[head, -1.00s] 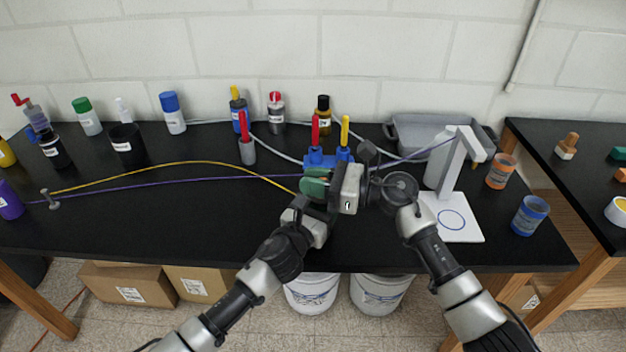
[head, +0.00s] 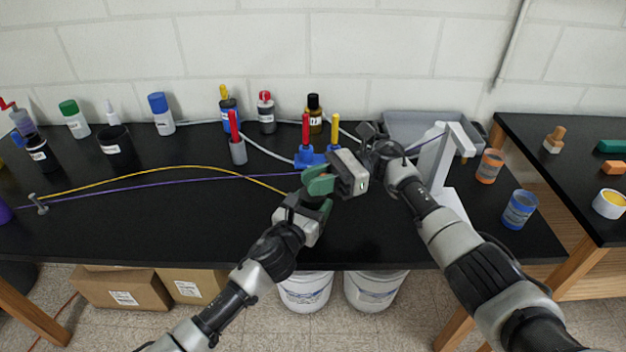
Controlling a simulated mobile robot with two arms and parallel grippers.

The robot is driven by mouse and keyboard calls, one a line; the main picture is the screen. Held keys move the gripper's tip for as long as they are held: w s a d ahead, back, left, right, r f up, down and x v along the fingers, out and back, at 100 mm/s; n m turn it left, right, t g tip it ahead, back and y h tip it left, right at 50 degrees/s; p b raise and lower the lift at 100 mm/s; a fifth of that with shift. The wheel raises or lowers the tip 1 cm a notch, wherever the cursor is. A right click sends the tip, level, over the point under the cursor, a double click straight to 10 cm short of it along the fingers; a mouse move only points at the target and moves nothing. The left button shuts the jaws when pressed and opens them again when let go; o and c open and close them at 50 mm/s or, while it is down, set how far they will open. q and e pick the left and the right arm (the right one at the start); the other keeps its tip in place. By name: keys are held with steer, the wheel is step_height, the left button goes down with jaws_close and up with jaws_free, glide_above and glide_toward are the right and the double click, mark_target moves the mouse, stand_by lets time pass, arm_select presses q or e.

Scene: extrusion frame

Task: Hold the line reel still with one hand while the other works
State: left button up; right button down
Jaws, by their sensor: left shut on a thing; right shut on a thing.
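The green line reel (head: 318,183) is in the head view, near the front middle of the black bench, partly hidden between my two grippers. My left gripper (head: 314,207) is shut on it from below. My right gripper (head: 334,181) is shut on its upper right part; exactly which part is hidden. A yellow line (head: 190,167) arcs from a small metal post (head: 39,206) at the left toward the reel. A purple line (head: 165,182) runs below it across the bench, passing behind the grippers.
A blue holder (head: 307,157) with red and yellow handled tools stands just behind the grippers. Bottles line the back. A grey tray (head: 400,122), a white stand (head: 432,170) and jars (head: 519,209) are at right. The bench's front left is clear.

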steer(key=shift+d+g, duration=0.1)
steer(key=shift+g, duration=0.2)
steer(key=c, duration=1)
jaws_free()
steer(key=v, duration=0.7)
steer(key=shift+d, duration=0.2)
steer(key=shift+w, duration=0.15)
